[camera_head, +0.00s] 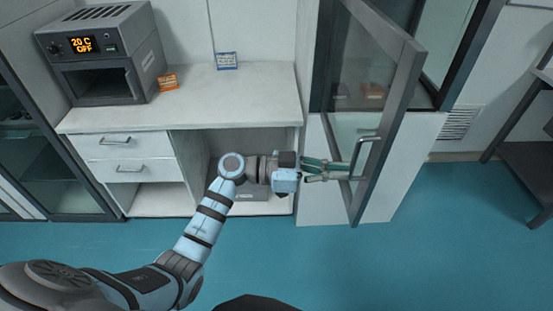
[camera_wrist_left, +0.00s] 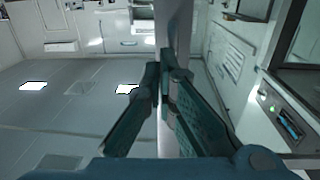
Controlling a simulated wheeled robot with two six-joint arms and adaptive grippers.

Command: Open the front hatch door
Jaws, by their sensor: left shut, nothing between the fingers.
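The front hatch door (camera_head: 390,110) has a grey frame and a glass pane, and it stands swung out from the cabinet at the right. A metal bar handle (camera_head: 364,155) is on its frame near the lower free edge. My left gripper (camera_head: 347,170) is beside the door's lower part, just left of the handle. Its fingers are together and hold nothing; I cannot tell whether they touch the door. In the left wrist view the fingers (camera_wrist_left: 165,85) point at a grey vertical bar (camera_wrist_left: 173,30), seemingly the door frame. My right gripper is out of view.
A white bench (camera_head: 235,95) with drawers and an open lower shelf stands left of the hatch. A grey oven (camera_head: 105,90) and two small signs, orange (camera_head: 167,83) and blue (camera_head: 226,61), are on it. A dark table (camera_head: 525,165) stands far right. The teal floor in front is clear.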

